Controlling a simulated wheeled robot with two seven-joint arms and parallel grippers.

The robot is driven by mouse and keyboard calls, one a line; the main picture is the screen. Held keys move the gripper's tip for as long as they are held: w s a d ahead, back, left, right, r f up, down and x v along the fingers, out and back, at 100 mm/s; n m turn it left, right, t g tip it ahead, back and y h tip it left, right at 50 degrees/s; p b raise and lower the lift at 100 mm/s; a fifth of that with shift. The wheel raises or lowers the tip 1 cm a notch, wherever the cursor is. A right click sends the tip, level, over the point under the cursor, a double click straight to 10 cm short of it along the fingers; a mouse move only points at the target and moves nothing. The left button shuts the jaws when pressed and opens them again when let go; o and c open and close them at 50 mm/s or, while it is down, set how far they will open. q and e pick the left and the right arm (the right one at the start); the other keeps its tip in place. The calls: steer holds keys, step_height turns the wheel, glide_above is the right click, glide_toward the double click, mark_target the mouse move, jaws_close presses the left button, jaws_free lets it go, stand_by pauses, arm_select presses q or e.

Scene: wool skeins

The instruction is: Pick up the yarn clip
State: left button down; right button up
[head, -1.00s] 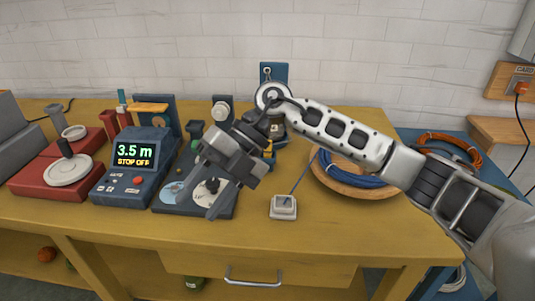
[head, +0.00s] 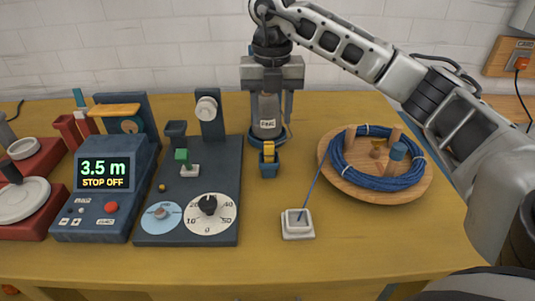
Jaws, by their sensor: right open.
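My right gripper (head: 268,104) points down at the canister, above and behind the yellow piece in the picture. Its jaws are open, with one finger showing to each side of the canister. I cannot tell whether they touch it. The gripper is apart from the yellow piece. My left gripper is out of view.
A wooden tray (head: 342,187) holds a blue yarn coil (head: 372,182) at right. Its strand runs to a white square block (head: 298,224). A dial board (head: 187,222) and a meter reading 3.5 m (head: 104,172) stand at left. The front right of the table is clear.

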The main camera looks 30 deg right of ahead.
mark_target(269, 143)
step_height(269, 143, down, 9)
steer(key=shift+w+a+r, duration=0.1)
steer(key=shift+w+a, duration=0.05)
jaws_close()
stand_by(0.4)
